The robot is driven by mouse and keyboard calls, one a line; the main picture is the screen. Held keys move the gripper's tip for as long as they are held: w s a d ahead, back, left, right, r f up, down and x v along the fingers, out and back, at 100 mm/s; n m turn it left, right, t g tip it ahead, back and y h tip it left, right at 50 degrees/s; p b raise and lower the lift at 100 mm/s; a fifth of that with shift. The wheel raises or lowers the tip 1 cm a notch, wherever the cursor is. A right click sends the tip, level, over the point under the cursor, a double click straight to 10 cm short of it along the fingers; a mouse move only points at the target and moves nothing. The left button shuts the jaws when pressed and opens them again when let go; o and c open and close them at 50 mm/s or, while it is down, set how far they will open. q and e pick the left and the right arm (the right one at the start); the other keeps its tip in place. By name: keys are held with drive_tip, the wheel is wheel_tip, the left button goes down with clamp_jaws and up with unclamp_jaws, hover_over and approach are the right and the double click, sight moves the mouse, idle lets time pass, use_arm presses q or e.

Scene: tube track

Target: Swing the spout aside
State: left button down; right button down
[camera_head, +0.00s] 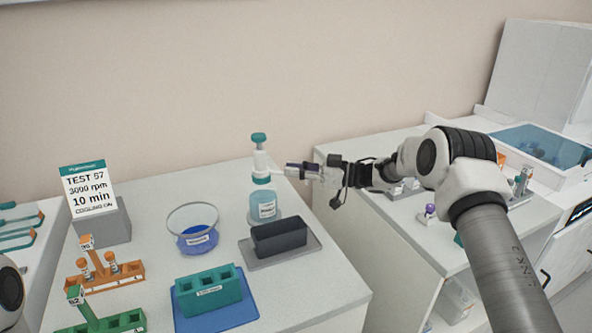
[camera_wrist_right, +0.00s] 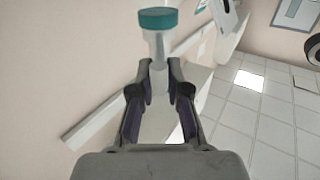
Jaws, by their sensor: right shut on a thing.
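The dispenser bottle (camera_head: 262,207) stands upright at the back right of the near white bench, with blue liquid, a label, a white pump head (camera_head: 260,160) and a teal cap (camera_head: 258,138). My right gripper (camera_head: 288,168) reaches it from the right at pump-head height. In the right wrist view the teal cap (camera_wrist_right: 158,18) is at the top, and the fingers (camera_wrist_right: 160,78) close on the pale spout (camera_wrist_right: 158,108) in front of the pump head. In the head view the fingers largely hide the spout. My left gripper is out of view.
A glass bowl (camera_head: 196,232) of blue liquid is left. A teal rack (camera_head: 208,290) and an orange rack (camera_head: 104,274) stand nearer. A gap separates the right bench (camera_head: 400,207).

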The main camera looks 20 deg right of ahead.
drive_tip(key=c, duration=1.4)
unclamp_jaws()
drive_tip(key=shift+f, duration=0.1)
drive_tip(key=shift+o, duration=1.4)
drive_tip(key=shift+w+a, duration=0.15)
drive_tip(key=shift+w, duration=0.05)
drive_tip(key=shift+s, duration=0.1)
drive_tip(key=v, duration=1.2)
drive_tip(key=shift+f, duration=0.15)
